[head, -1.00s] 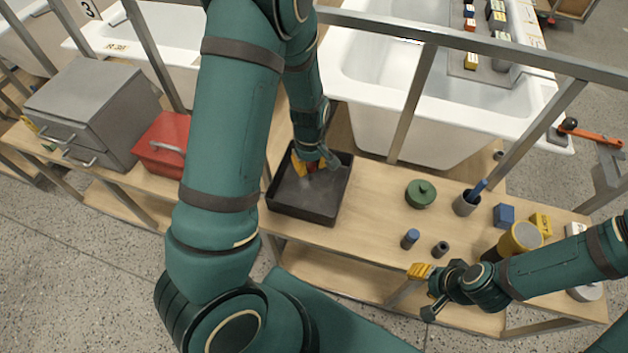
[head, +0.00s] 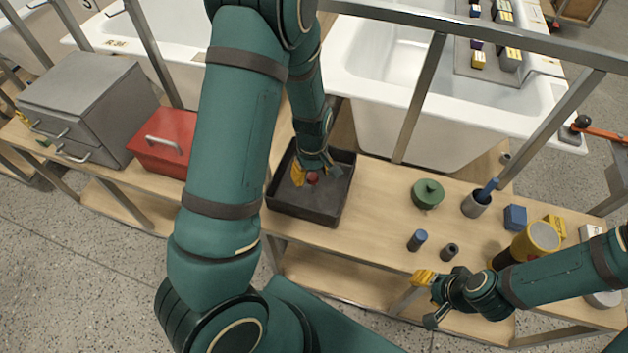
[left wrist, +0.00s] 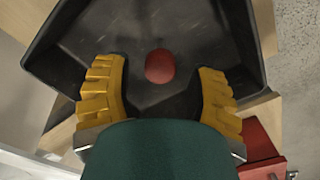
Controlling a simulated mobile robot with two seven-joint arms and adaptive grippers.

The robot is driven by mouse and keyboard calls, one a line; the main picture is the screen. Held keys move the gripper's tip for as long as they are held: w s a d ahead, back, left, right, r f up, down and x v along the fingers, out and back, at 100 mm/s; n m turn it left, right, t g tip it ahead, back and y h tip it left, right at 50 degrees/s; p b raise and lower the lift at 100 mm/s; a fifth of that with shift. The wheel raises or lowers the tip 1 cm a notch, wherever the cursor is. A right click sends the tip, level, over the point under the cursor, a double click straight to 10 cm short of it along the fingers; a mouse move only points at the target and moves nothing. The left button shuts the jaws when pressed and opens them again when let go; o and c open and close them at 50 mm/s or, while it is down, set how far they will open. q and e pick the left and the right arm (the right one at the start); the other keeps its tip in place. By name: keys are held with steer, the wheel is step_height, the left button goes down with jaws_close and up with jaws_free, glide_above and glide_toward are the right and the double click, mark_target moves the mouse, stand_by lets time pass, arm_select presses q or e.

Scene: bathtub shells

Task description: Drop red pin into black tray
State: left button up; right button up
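The black tray (head: 285,206) stands on the wooden bench, left of the middle in the head view. The red pin (head: 312,179) is in the tray; its round red end faces up in the left wrist view (left wrist: 159,66). My left gripper (head: 314,173) is over the tray, pointing down. In the left wrist view its yellow fingers (left wrist: 159,72) are wide apart, with clear gaps on both sides of the pin. My right gripper (head: 428,298) is open and empty at the bench's front edge.
A red box (head: 162,154) and a grey drawer cabinet (head: 85,100) stand left of the tray. A metal rail and bathtubs are behind.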

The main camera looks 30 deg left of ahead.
arm_select(q)
step_height(320, 180, up, 12)
stand_by(0.6)
stand_by(0.5)
